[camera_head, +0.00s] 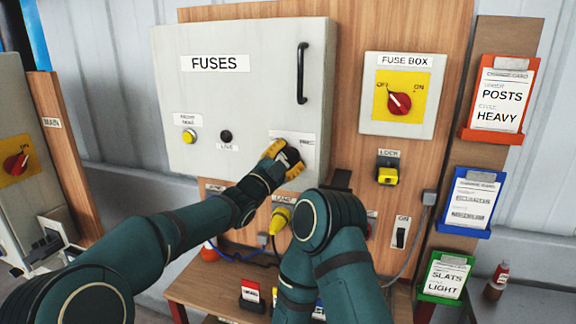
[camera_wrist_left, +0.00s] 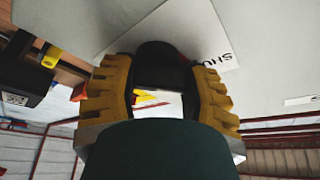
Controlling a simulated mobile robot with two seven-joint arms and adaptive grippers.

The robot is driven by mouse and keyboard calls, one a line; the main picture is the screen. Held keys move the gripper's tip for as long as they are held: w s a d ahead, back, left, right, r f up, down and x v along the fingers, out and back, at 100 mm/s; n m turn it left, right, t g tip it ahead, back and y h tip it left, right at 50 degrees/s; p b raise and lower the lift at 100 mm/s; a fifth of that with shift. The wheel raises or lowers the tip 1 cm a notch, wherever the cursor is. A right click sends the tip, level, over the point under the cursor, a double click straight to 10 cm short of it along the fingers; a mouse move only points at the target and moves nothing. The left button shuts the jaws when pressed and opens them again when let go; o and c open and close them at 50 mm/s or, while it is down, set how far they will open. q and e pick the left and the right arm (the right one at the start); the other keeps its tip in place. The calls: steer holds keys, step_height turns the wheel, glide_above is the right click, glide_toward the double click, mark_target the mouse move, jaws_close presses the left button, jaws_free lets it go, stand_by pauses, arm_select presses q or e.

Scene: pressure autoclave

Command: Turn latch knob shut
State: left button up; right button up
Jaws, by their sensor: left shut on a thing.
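A grey cabinet (camera_head: 240,60) labelled FUSES has a dark latch knob low on its right side, mostly hidden by my gripper in the head view. My left gripper (camera_head: 285,158) has its yellow fingers at the knob. In the left wrist view, the fingers of my left gripper (camera_wrist_left: 160,95) stand on both sides of the dark knob (camera_wrist_left: 163,62) and are shut on it. A white label (camera_wrist_left: 212,50) beside the knob shows part of the word SHUT. The cabinet door looks flush. My right gripper is out of view; only its folded arm shows.
A fuse box (camera_head: 400,120) with a red switch is at the right, above a yellow lock (camera_head: 387,175). A black handle (camera_head: 302,72) stands out from the cabinet. My right arm fills the lower middle, in front of the bench (camera_head: 215,285).

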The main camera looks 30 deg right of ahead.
arm_select(q)
steer(key=shift+n, duration=0.5)
steer(key=o, duration=1.2)
steer(key=v, duration=1.2)
steer(key=shift+s+d, duration=0.1)
